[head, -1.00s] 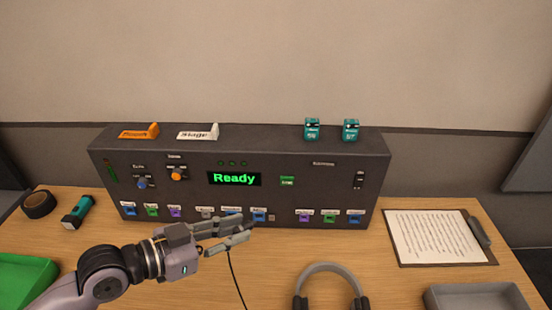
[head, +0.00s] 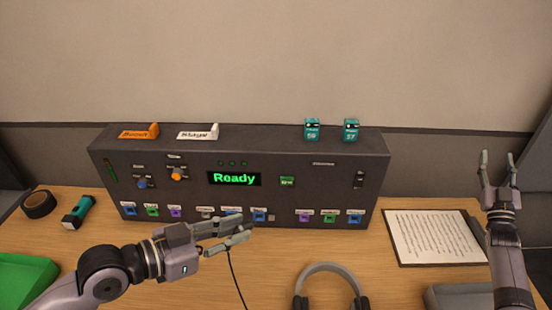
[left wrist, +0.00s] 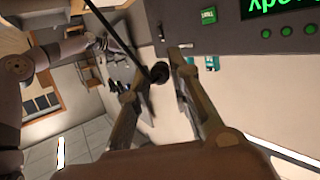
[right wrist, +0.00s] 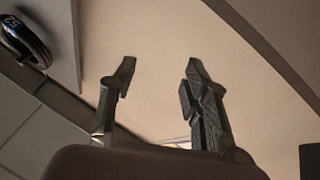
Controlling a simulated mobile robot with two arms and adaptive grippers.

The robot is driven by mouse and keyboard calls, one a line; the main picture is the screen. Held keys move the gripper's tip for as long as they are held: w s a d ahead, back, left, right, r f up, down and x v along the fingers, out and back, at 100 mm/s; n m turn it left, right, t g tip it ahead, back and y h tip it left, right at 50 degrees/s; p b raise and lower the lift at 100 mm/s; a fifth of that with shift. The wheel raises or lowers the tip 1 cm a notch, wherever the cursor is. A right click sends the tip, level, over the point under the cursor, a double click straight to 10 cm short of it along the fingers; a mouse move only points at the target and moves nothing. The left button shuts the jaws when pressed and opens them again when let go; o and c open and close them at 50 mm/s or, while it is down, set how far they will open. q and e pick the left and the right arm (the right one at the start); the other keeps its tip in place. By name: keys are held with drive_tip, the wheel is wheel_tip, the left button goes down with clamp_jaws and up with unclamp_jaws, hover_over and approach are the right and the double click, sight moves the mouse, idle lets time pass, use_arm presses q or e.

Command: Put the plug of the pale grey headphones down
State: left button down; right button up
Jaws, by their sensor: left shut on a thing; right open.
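The grey headphones (head: 327,268) lie on the table at the bottom middle of the head view, partly cut off by the frame edge. My left gripper (head: 243,231) is shut on the plug, just in front of the console's lower button row. The plug (left wrist: 160,72) shows as a small black piece between the fingers in the left wrist view. A thin dark cable (head: 236,277) hangs down from it towards the table. My right gripper (head: 498,156) is open and empty, raised at the right above the clipboard side.
The dark console (head: 240,160) with a green "Ready" display stands at the back. A clipboard (head: 435,238) and a grey tray (head: 445,297) are at the right. A green tray (head: 25,278), flashlight (head: 78,212) and tape roll (head: 39,204) are at the left. Table between headphones and clipboard is clear.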

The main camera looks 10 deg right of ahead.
drive_tip(key=w+a+r+n+t+y, duration=0.1)
drive_tip(key=w+a+r+n+y, duration=0.25)
drive_tip(key=a+y, duration=0.3)
drive_tip(key=w+a+r+n+t+y, duration=0.2)
drive_tip(key=w+a+r+n+y, duration=0.1)
drive_tip(key=a+r+y, duration=0.3)
drive_tip(key=w+a+r+n+t+y, duration=0.1)
drive_tip(key=w+a+r+n+y, duration=0.25)
drive_tip(key=a, duration=0.45)
drive_tip(key=s+a+r+n+g+y, duration=0.1)
drive_tip(key=a+r+n+g+y, duration=0.2)
drive_tip(key=a+n+g+y, duration=0.35)
drive_tip(key=s+a+r+n+g+y, duration=0.1)
drive_tip(key=a+r+n+g+y, duration=0.3)
drive_tip(key=a+g, duration=0.55)
drive_tip(key=s+a+r+n+g+y, duration=0.1)
drive_tip(key=a+r+n+g+y, duration=0.35)
drive_tip(key=a, duration=0.75)
drive_tip(key=s+a+f+n+g+h, duration=0.45)
drive_tip(key=s+a+g+h, duration=0.4)
drive_tip(key=a, duration=0.55)
drive_tip(key=m+t+h, duration=0.1)
drive_tip(key=m+h, duration=0.3)
drive_tip(key=h, duration=0.5)
approach(246, 228)
wheel_tip(246, 228, up, 3)
drive_tip(key=w+d, duration=0.2)
drive_tip(key=d, duration=0.1)
drive_tip(key=x, duration=1.2)
drive_tip(key=shift+w, duration=0.35)
